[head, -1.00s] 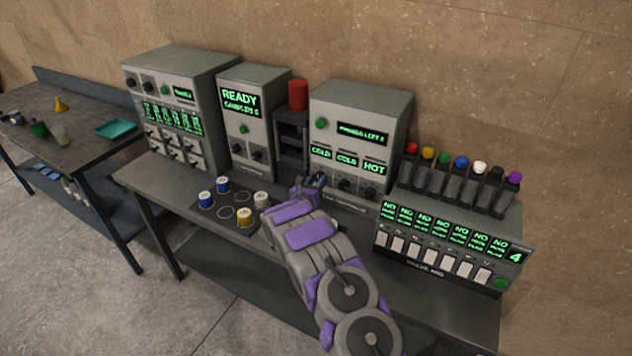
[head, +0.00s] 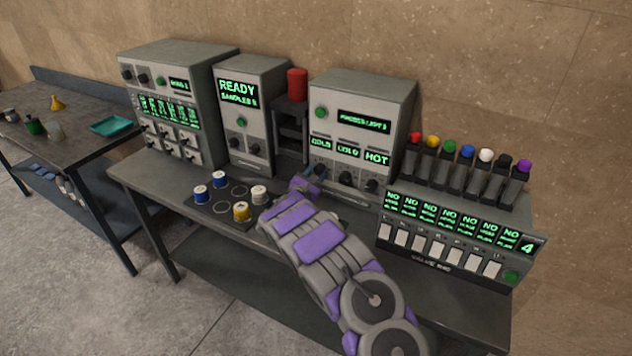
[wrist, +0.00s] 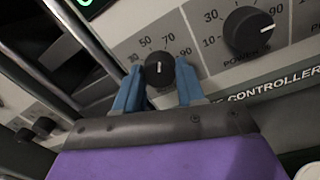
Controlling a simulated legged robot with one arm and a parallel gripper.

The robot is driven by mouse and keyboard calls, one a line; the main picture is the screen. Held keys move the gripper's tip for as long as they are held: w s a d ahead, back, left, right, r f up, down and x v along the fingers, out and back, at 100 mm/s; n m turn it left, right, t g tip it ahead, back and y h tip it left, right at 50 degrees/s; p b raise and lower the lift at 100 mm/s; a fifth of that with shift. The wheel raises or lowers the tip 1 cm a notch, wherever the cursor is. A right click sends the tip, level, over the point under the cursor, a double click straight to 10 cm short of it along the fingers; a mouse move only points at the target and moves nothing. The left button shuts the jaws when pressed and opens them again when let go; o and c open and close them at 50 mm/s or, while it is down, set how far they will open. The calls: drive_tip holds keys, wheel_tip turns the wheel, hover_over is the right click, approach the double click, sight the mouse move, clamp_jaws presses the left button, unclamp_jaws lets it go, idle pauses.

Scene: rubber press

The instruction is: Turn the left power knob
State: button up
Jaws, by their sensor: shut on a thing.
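The left power knob (wrist: 158,69) is a black dial with a white pointer line, on the grey controller panel. In the wrist view my gripper (wrist: 158,84) has one blue finger on each side of this knob and is shut on it. The pointer is near vertical, with scale numbers from about 30 to 90 around it. In the head view my gripper (head: 316,172) reaches the lower left of the controller (head: 362,100), and it hides the left knob there. The controller's small displays read COLD, COLD and HOT.
A second power knob (wrist: 249,33) sits just right on the panel. A dark rack with a red cylinder (head: 297,84) stands close on the left. A valve unit (head: 450,255) with coloured caps is at the right.

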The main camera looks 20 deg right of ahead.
drive_tip(key=shift+f+m+b, duration=0.1)
drive_tip(key=shift+m+b, duration=1.1)
drive_tip(key=shift+b, duration=0.05)
drive_tip(key=shift+m, duration=0.3)
drive_tip(key=o, duration=1)
drive_tip(key=shift+o, duration=0.2)
drive_tip(key=p+v, duration=0.3)
drive_tip(key=v, duration=1.4)
drive_tip(key=shift+a, duration=0.3)
drive_tip(key=shift+f, duration=0.15)
